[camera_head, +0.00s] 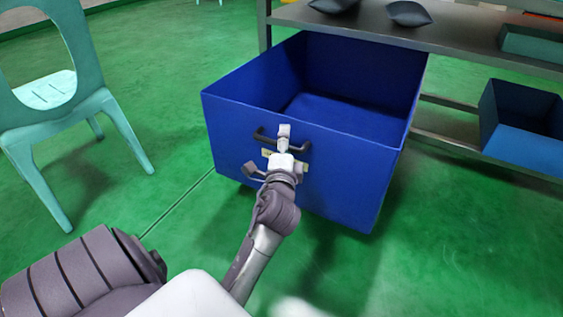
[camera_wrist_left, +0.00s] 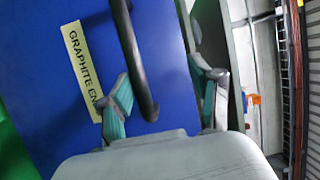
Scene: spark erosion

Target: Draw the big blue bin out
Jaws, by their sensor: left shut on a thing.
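The big blue bin (camera_head: 235,125) stands out in front of the grey shelf unit, with its open top showing an empty inside in the head view. Its blue front also fills much of the left wrist view (camera_wrist_left: 55,40). A dark bar handle (camera_head: 261,137) is on its front, with a pale label (camera_wrist_left: 82,62) reading "GRAPHITE EN", partly hidden. My left gripper (camera_head: 284,142) is at the handle. In the left wrist view its fingers (camera_wrist_left: 165,98) are on both sides of the handle, shut on it. My right gripper is not in view.
The shelf unit (camera_head: 450,40) carries dark cushion-like pieces (camera_head: 408,13) on top. A smaller blue bin (camera_head: 520,135) sits on its lower level at right. A turquoise chair (camera_head: 60,95) stands at left. The green floor (camera_head: 450,250) in front is clear.

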